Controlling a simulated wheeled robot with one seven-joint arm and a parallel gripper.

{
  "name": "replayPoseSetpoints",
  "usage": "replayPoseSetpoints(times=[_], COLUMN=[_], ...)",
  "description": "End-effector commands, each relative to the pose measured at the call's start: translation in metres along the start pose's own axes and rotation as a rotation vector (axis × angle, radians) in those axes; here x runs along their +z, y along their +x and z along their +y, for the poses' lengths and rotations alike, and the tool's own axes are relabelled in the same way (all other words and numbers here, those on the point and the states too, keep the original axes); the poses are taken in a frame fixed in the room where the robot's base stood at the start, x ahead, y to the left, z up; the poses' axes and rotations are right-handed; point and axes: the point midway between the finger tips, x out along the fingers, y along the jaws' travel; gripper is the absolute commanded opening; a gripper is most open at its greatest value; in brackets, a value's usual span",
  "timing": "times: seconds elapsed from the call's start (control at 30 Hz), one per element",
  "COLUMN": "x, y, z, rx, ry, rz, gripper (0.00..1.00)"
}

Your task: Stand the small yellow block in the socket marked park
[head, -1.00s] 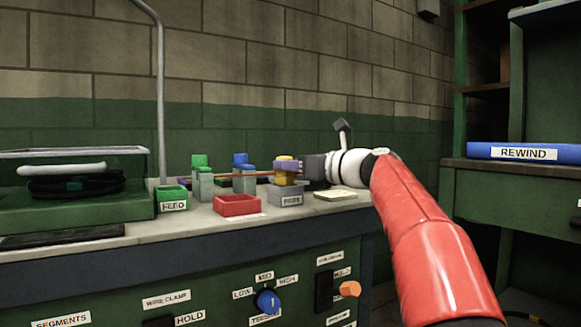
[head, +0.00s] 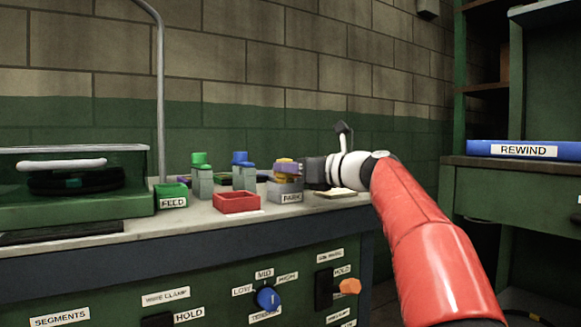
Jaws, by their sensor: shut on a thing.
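The small yellow block (head: 284,176) is at the top of the grey socket marked PARK (head: 285,193), right of the red tray. My gripper (head: 298,168) comes in from the right and is shut on the block. The block's lower part is hidden behind the socket's front wall, so it looks lowered into the socket. I cannot tell whether it touches the bottom.
A red open tray (head: 237,208) stands left of the park socket. Grey posts with a green top (head: 201,159) and a blue top (head: 241,158) stand behind it. A green box marked FEED (head: 171,202) is further left. A pale flat pad (head: 342,195) lies to the right.

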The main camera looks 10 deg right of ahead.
Motion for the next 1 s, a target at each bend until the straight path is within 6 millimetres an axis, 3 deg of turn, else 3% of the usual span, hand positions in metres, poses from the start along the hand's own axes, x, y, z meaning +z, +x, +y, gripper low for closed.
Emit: replayPoseSetpoints(times=[0.07,0.1,0.27,0.57,1.0], x=[-0.002,-0.001,-0.001,-0.001,-0.001], y=[0.000,0.000,0.000,-0.002,-0.067], z=[0.000,0.000,0.000,0.000,-0.001], rx=[0.000,0.000,0.000,-0.001,-0.003], ry=[0.000,0.000,0.000,0.001,0.000], rz=[0.000,-0.001,0.000,0.000,0.000], gripper=[0.00,0.32,0.52,0.52,0.52])
